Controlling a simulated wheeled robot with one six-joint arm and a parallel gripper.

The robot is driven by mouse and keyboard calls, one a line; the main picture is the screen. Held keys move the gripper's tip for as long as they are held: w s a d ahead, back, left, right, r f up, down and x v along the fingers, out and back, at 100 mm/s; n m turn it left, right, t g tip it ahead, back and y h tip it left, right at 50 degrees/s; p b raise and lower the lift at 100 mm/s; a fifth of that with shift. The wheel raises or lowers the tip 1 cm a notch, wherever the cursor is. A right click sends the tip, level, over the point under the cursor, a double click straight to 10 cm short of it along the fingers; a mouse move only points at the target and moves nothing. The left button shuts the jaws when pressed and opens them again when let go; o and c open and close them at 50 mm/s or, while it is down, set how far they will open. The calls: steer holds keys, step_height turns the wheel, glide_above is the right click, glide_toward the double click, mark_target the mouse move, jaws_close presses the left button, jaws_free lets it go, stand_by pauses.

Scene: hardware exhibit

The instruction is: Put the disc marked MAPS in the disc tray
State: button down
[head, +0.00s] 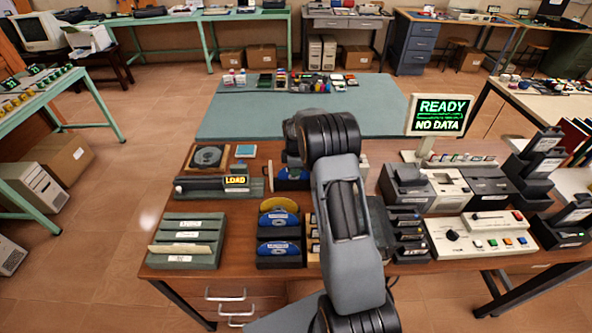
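A dark rack (264,252) stands near the table's front edge, left of my arm. It holds a yellow disc (279,204) at the back and blue discs, one in the middle (279,219) and one in front (278,248). Their labels are too small to read, so I cannot tell which is marked MAPS. A brown square unit with a round dark recess (208,157) lies at the back left; it may be the disc tray, but I cannot be sure. My arm crosses the middle of the table and hides its gripper. A partly hidden blue-and-dark object (287,180) shows beside the arm.
A grey-green unit with a lit LOAD sign (236,181) sits behind a card holder (184,247). Right of my arm are control boxes (480,236), dark stands (538,160) and a READY / NO DATA screen (440,115). Bare table shows between the card holder and disc rack.

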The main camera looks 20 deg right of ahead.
steer(key=c, duration=1.8)
jaws_free()
steer(key=o, duration=0.5)
steer(key=shift+r+p, duration=2.35)
steer(key=shift+r, duration=1.7)
